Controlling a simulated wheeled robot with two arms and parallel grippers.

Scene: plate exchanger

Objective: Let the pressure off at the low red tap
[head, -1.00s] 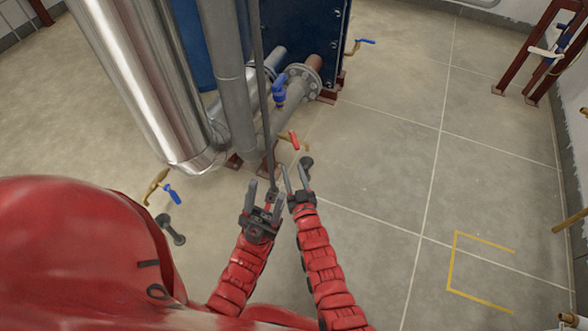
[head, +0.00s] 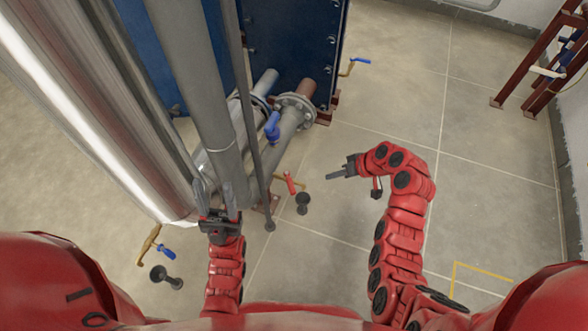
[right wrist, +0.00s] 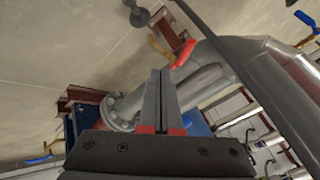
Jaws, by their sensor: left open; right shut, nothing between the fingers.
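The low red tap (head: 290,183) has a red lever on a brass body, low beside the grey pipe in the head view. In the right wrist view its red lever (right wrist: 184,53) shows beyond my fingers, at the top of the picture. My right gripper (head: 332,177) is shut and empty, to the right of the tap and apart from it, pointing left. Its closed fingers (right wrist: 161,95) show in the right wrist view. My left gripper (head: 216,195) is open and empty, left of the tap in front of the grey vertical pipe.
Grey vertical pipes (head: 195,80) and a thin rod (head: 245,110) stand left of the tap. A blue-handled valve (head: 272,127) sits above it on the flanged pipe (head: 296,108). A dark drain fitting (head: 303,200) is below the tap.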

